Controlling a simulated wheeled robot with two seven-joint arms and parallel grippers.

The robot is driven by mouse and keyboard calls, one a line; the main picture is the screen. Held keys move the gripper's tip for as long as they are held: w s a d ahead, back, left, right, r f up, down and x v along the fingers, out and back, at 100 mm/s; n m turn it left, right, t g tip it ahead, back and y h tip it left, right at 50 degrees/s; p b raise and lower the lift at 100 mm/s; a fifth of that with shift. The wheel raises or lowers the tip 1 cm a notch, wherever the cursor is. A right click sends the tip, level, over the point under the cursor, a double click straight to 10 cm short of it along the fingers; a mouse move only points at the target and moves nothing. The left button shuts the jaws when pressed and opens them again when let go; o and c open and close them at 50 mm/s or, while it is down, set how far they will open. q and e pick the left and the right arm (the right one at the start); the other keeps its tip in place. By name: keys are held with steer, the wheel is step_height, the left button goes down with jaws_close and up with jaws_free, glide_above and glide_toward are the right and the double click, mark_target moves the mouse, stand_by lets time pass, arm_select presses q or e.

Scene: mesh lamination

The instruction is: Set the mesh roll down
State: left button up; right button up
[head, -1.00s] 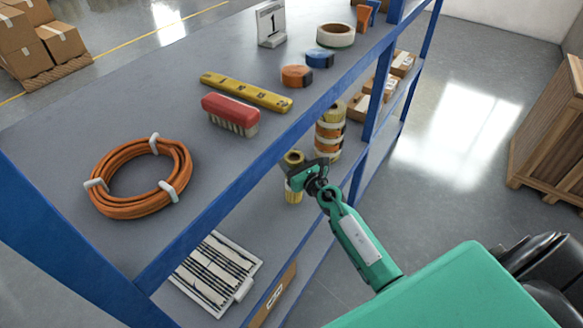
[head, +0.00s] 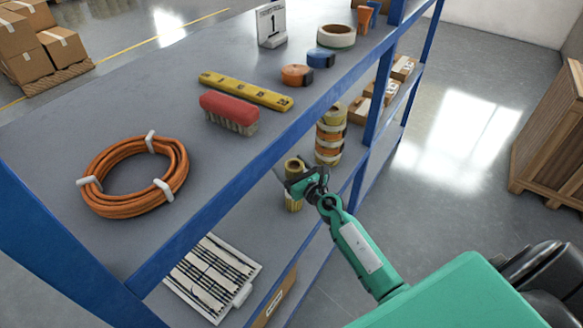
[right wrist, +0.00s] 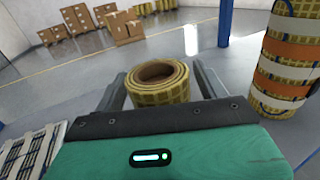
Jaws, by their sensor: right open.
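The yellow mesh roll (head: 293,204) stands upright on the middle shelf, under the top shelf's front beam. Its open top and grid-patterned side show in the right wrist view (right wrist: 157,92). My right gripper (head: 284,179) is open, with the roll between its fingers. In the right wrist view one finger is on each side of the roll, and a narrow gap shows beside it. The roll's foot is hidden there by the gripper body. My left gripper is not in view.
A stack of banded rolls (head: 329,140) stands close behind the mesh roll, and on the right in the wrist view (right wrist: 288,55). The blue top-shelf beam (head: 225,185) runs just above and left of my gripper. A white slatted tray (head: 212,275) lies lower left. The aisle floor is clear.

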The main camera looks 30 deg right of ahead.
steer(key=shift+r, duration=0.2)
steer(key=shift+s+f, duration=0.15)
steer(key=shift+s, duration=0.15)
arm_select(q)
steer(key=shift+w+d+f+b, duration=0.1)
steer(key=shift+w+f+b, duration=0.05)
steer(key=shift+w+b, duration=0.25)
arm_select(e)
steer(key=s+d, duration=0.1)
steer(key=s, duration=1)
steer(key=shift+s+d, duration=0.15)
steer(key=shift+d, duration=0.15)
